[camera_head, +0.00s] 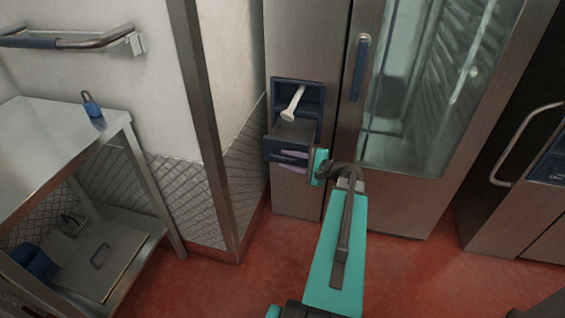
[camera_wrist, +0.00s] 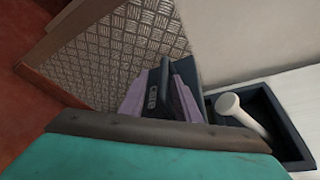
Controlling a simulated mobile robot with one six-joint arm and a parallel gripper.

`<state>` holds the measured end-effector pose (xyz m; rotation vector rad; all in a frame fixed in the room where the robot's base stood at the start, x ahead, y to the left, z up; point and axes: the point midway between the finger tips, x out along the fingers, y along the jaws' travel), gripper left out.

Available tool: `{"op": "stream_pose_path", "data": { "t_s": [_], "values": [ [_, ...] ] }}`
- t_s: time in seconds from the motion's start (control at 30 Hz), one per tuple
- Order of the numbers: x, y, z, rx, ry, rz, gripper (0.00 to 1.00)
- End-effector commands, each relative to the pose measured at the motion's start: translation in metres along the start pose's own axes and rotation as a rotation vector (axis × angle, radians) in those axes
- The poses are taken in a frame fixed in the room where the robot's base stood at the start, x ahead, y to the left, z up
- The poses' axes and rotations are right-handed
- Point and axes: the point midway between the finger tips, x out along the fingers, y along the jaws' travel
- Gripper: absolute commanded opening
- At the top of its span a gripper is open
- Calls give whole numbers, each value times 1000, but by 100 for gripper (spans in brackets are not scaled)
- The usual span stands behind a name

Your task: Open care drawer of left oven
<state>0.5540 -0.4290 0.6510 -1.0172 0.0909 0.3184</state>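The left oven (camera_head: 339,130) is a tall steel cabinet with a glass door. The care drawer (camera_head: 282,143) is dark blue, low on its left side under a recess. It appears to stand out a little from the oven front. In the wrist view the drawer front, marked "CARE" (camera_wrist: 152,97), shows dark. My gripper (camera_head: 292,162) is at the drawer front, with lilac fingers on either side of a dark part of it. The fingers also show in the wrist view (camera_wrist: 160,100). Contact is hidden, so I cannot tell whether they are closed on it.
A white hand shower (camera_head: 293,103) sits in the recess (camera_head: 317,97) above the drawer. A wall corner post (camera_head: 208,120) and a steel table (camera_head: 60,140) stand left. A second oven (camera_head: 510,160) is right. Red floor (camera_head: 270,240) is open in front.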

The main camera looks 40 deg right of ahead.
Motion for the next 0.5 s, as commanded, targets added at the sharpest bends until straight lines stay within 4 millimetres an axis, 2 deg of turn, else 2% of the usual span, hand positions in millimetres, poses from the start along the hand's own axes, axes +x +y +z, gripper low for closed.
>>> {"op": "stream_pose_path", "data": {
  "t_s": [0.3,0.5],
  "values": [
    [2,-1,6,-4,-10,1,29],
    [-8,-1,6,-4,-11,1,29]
  ]
}}
